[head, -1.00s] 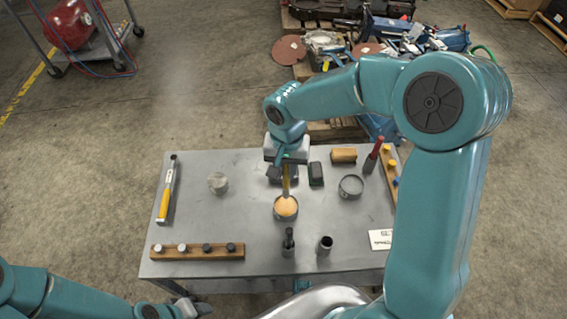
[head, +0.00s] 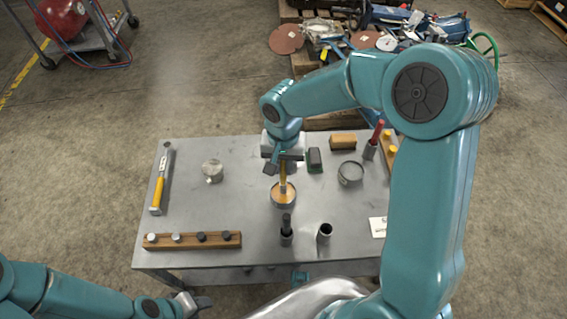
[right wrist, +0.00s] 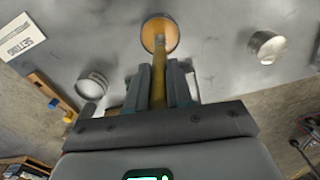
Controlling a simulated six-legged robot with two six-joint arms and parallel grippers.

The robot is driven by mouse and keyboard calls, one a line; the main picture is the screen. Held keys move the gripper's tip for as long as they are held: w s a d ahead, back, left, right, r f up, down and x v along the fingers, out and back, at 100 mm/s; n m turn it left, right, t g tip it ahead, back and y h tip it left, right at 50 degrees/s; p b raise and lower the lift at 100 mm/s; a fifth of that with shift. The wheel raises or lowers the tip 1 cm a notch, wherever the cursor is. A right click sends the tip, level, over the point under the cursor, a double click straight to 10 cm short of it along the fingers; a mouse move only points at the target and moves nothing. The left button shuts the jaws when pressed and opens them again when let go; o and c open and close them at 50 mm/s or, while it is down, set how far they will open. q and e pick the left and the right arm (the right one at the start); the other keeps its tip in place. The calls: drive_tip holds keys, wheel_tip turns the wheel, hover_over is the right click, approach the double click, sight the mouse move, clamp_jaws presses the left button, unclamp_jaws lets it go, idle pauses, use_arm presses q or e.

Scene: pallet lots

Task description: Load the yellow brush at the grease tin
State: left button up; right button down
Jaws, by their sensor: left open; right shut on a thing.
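My right gripper (head: 284,160) is shut on the yellow brush (head: 283,180), held with its bristle end down at the open grease tin (head: 283,203). In the right wrist view the yellow brush (right wrist: 159,78) runs from between my fingers to the orange-tan grease tin (right wrist: 160,48), and its tip overlaps the grease. I cannot tell how deep the tip is. My left gripper (head: 196,303) is open and empty, low at the front left, off the table edge and away from the tin.
The grey table (head: 240,215) holds a yellow-handled tool (head: 159,185), a round metal can (head: 212,171), a wooden rack of knobs (head: 192,240), two dark cups in front of the tin, an empty ring-shaped tin (head: 350,174), a wooden block (head: 343,142) and a red-handled tool (head: 376,138).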

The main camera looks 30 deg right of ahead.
drive_tip(key=shift+f+b, duration=0.6)
idle(1.6)
drive_tip(key=shift+r+p, duration=2.6)
drive_tip(key=shift+r, duration=1.05)
drive_tip(key=shift+f, duration=0.1)
